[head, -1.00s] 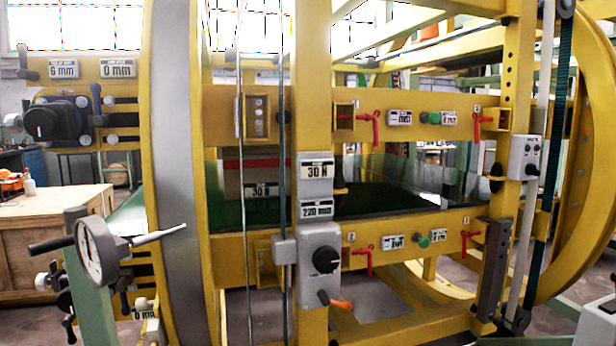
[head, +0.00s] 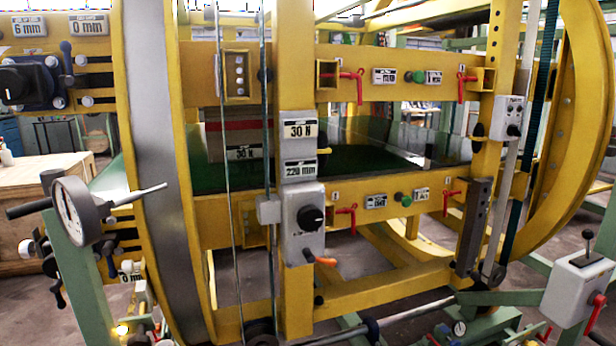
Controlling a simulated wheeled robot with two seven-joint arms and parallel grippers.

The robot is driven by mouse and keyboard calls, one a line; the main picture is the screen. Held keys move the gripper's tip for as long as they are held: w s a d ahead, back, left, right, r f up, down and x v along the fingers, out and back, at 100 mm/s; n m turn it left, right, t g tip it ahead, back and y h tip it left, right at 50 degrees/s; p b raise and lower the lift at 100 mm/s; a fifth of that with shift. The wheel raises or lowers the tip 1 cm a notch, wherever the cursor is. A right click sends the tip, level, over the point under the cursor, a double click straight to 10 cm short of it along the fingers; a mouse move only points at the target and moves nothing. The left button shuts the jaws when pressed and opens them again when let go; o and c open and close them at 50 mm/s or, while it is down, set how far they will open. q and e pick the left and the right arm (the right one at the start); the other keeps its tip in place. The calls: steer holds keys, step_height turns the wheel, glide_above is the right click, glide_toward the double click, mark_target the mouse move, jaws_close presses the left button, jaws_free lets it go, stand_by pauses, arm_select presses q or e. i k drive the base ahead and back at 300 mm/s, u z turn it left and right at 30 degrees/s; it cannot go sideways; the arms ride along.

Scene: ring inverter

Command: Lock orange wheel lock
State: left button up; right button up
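An orange-tipped lever (head: 325,261) sticks out to the right from the lower edge of a grey control box (head: 304,222) on the yellow upright post. It is the only clearly orange handle I see, and it looks like the wheel lock. A black knob (head: 311,217) sits above it on the same box. The lever points right and slightly down, and nothing touches it. Neither of my grippers is in view.
A round gauge (head: 76,211) on a green post stands at the front left. A large yellow ring (head: 158,200) rises behind it. Red handles (head: 347,217) line the yellow beams. A grey box with a black lever (head: 578,285) stands at the lower right.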

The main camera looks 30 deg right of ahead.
mark_target(308, 255)
steer(key=k, duration=0.5)
steer(key=z, duration=0.85)
steer(key=i, duration=0.75)
steer(key=u, duration=0.35)
